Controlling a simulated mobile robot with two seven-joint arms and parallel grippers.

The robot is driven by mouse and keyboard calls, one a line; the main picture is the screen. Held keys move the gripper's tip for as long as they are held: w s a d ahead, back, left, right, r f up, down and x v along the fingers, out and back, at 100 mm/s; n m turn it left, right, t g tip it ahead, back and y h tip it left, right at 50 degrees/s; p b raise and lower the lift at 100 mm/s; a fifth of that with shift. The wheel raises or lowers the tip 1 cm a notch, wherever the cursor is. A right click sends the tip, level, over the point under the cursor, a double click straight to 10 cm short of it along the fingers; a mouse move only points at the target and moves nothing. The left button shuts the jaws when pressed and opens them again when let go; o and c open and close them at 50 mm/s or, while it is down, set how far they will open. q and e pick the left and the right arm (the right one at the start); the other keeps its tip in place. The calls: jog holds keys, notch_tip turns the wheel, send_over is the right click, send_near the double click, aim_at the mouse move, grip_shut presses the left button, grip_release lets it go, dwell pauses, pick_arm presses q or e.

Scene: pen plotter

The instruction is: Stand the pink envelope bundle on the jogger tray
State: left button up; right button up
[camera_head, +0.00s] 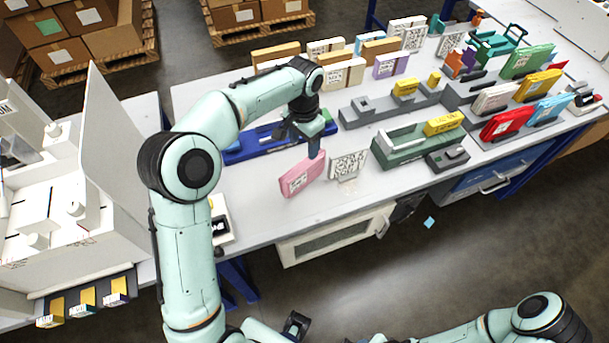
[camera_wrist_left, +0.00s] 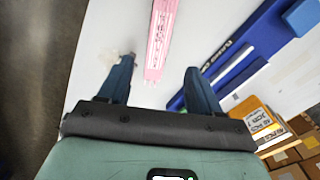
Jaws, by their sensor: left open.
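The pink envelope bundle (camera_head: 302,178) stands on its long edge on the grey table near the front edge, with a white label on its face. My left gripper (camera_head: 315,152) is over its upper right end, pointing down. In the left wrist view the fingers (camera_wrist_left: 160,66) are spread, and the bundle's narrow pink edge (camera_wrist_left: 161,35) lines up with the gap between them; neither finger visibly touches it. A long blue tray with lettering (camera_wrist_left: 232,68), perhaps the jogger tray, lies behind the bundle; it also shows in the head view (camera_head: 235,156), partly hidden by my left arm.
A white patterned block (camera_head: 348,165) stands close to the bundle's right. A green machine (camera_head: 400,153) and a grey stepped base (camera_head: 365,118) are further right. Several envelope bundles stand along the back and right. The table front below the bundle is clear.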

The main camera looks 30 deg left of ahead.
aim_at(303, 165)
pick_arm(q)
jog(key=f, duration=0.8)
jog(key=shift+s+d+f+b, duration=0.1)
jog(key=shift+s+f+b, duration=0.2)
jog(key=shift+f+b, duration=0.1)
grip_shut()
